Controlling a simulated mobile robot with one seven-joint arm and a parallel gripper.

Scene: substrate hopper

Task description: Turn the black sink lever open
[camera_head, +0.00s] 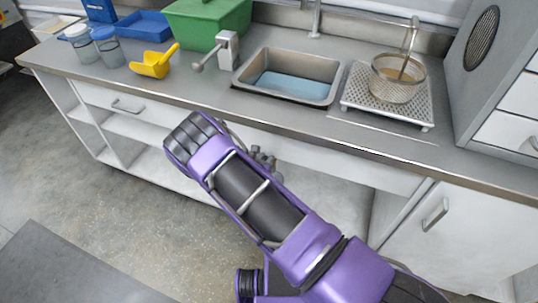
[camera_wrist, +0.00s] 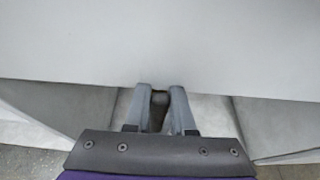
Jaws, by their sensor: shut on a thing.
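In the wrist view, my gripper (camera_wrist: 160,91) has its two grey fingers drawn close together, angled towards each other. A small dark piece, the black sink lever (camera_wrist: 159,99), shows between the fingertips, and the fingers are shut on it. Most of it is hidden by the fingers, so its angle cannot be told. In the head view, my purple arm covers the area in front of the counter, and my gripper cannot be made out clearly there. The sink (camera_head: 289,77) is set in the counter above, with bluish water or a blue bottom.
The counter's front edge (camera_head: 390,148) runs just above my arm. On the counter are a green bin (camera_head: 206,22), a yellow scoop (camera_head: 154,63), lidded jars, and a mesh basket (camera_head: 397,84) on a perforated stand.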

